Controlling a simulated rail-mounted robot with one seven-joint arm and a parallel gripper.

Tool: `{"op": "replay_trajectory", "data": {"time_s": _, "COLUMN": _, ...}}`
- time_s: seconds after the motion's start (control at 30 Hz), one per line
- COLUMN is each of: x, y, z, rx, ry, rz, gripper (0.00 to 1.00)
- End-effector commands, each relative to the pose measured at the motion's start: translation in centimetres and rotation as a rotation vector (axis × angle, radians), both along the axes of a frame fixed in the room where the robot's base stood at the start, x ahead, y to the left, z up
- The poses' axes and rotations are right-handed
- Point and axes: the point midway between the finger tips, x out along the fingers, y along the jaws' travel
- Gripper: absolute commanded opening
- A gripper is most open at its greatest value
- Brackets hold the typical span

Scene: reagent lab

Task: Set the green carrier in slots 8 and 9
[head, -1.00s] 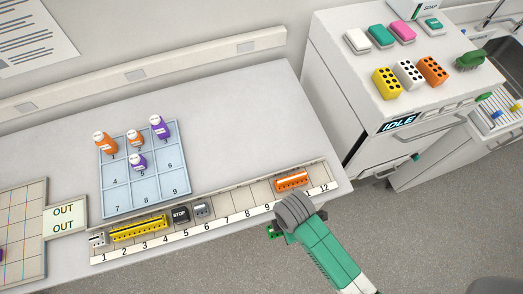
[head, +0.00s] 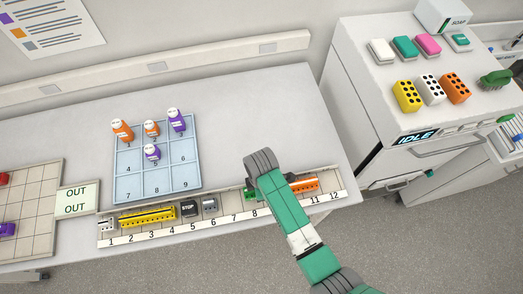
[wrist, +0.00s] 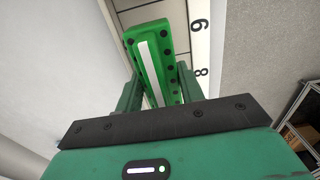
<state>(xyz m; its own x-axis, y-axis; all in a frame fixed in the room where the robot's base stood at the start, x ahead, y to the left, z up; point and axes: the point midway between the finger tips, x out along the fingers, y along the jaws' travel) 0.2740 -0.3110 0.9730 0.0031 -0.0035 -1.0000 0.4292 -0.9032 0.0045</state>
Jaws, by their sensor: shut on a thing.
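The green carrier (wrist: 150,50) has a white stripe and a row of dark holes. My gripper (wrist: 160,90) is shut on it, with a finger on each side. In the wrist view the carrier is over or at the rail, beside the numbers 8 and 9. In the head view only a small green part of the carrier (head: 250,195) shows, near slot 8. My arm hides the rest of it and the label of slot 9. I cannot tell whether the carrier touches the numbered rail (head: 229,222).
An orange module (head: 305,185) is close on the right. Bottles stand on the blue grid (head: 187,178). Slot 7 looks free.

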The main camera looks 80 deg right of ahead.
Motion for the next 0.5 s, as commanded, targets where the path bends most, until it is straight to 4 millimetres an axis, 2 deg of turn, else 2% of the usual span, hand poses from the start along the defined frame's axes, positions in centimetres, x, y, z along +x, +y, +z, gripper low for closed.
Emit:
{"op": "replay_trajectory", "data": {"time_s": 0.03, "x": -0.2, "y": 0.2, "z": -1.2, "rx": 0.005, "ry": 0.005, "rz": -0.001, "gripper": 0.13}}
{"op": "replay_trajectory", "data": {"time_s": 0.13, "x": -0.2, "y": 0.2, "z": -2.4, "rx": 0.004, "ry": 0.004, "rz": -0.001, "gripper": 0.13}}
{"op": "replay_trajectory", "data": {"time_s": 0.5, "x": -0.2, "y": 0.2, "z": -3.0, "rx": 0.002, "ry": 0.002, "rz": 0.0, "gripper": 0.13}}
